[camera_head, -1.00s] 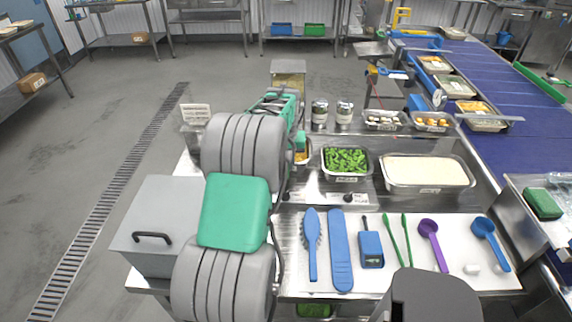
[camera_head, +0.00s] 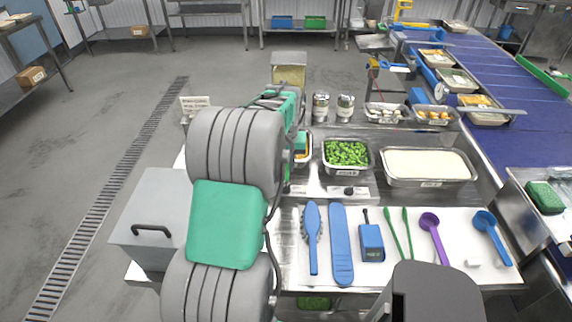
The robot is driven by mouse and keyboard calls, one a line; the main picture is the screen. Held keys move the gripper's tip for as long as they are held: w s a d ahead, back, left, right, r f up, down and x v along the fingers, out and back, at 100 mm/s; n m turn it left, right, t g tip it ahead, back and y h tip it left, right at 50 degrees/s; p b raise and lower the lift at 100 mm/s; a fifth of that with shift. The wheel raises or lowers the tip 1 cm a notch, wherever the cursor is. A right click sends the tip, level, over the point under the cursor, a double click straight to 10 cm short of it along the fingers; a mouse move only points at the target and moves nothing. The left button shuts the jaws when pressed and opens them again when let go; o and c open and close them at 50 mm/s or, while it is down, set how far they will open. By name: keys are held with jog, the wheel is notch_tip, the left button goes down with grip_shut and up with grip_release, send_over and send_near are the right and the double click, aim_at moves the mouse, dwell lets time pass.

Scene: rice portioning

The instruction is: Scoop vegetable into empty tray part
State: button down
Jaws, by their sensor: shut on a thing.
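A metal pan of green vegetables (camera_head: 347,173) stands on the counter, right of my arm. A pan with orange food (camera_head: 303,158) is partly hidden behind my arm. Metal and pale trays with food (camera_head: 482,122) stand along the conveyor at the upper right. Which tray part is empty is too small to tell. My arm crosses the left of the counter, its far end near the orange pan. My gripper's fingers and anything in them are hidden behind the arm.
A wide pan of white food (camera_head: 430,183) stands right of the vegetables. Brushes, a blue scraper (camera_head: 341,245), green tongs (camera_head: 393,235), a purple scoop (camera_head: 436,240) and a blue scoop (camera_head: 492,235) lie in front. Two metal cans (camera_head: 321,106) stand at the back. A grey bin (camera_head: 165,215) is left of my arm.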

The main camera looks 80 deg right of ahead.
notch_tip(320, 180, up, 8)
jog(key=p, duration=0.4)
jog(key=shift+f, duration=0.1)
